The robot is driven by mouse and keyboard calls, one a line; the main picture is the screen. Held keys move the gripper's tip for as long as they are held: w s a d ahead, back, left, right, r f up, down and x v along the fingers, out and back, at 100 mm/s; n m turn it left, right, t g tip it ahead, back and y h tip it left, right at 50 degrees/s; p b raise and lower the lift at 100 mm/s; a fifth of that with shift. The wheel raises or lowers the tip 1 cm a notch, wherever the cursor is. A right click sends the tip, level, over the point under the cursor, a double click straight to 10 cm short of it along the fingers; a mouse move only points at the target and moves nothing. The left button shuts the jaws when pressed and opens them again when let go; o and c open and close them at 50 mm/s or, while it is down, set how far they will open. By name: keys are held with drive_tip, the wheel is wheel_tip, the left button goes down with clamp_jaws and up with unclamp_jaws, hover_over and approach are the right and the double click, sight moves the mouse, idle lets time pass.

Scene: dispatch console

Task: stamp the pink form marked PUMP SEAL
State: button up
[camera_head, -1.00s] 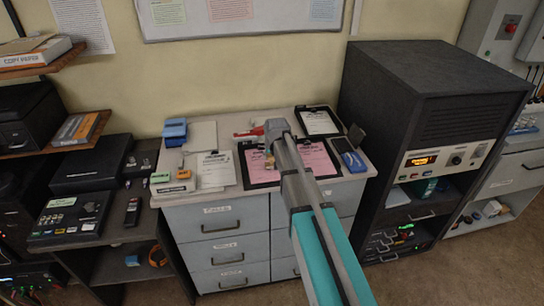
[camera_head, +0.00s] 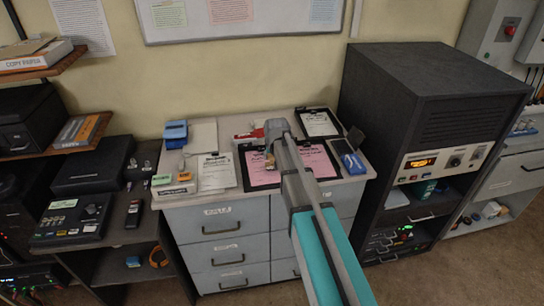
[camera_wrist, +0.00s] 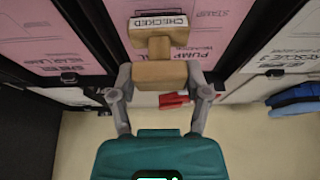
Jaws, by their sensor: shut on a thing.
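My gripper (camera_wrist: 159,82) is shut on a wooden stamp (camera_wrist: 158,72), whose end label reads CHECKED. The pink form marked PUMP SEAL (camera_wrist: 212,30) lies on a black clipboard beneath and beside the stamp in the wrist view; the stamp hides part of it. In the head view it is the left pink form (camera_head: 262,176). I cannot tell whether the stamp touches the paper. A second pink form (camera_wrist: 40,30), apparently marked REAR LAMP, lies on the clipboard beside it; in the head view it is to the right, partly behind my arm.
A red object (camera_wrist: 172,101) lies behind the clipboards near the wall. White papers (camera_head: 215,172) and a blue desk item (camera_head: 175,133) are to the left. A blue-and-black item (camera_head: 350,160) lies at the right, by the tall dark cabinet (camera_head: 430,100). Another clipboard (camera_head: 320,122) is at the back.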

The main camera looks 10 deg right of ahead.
drive_tip(key=shift+r+p, duration=2.7)
drive_tip(key=shift+r, duration=0.15)
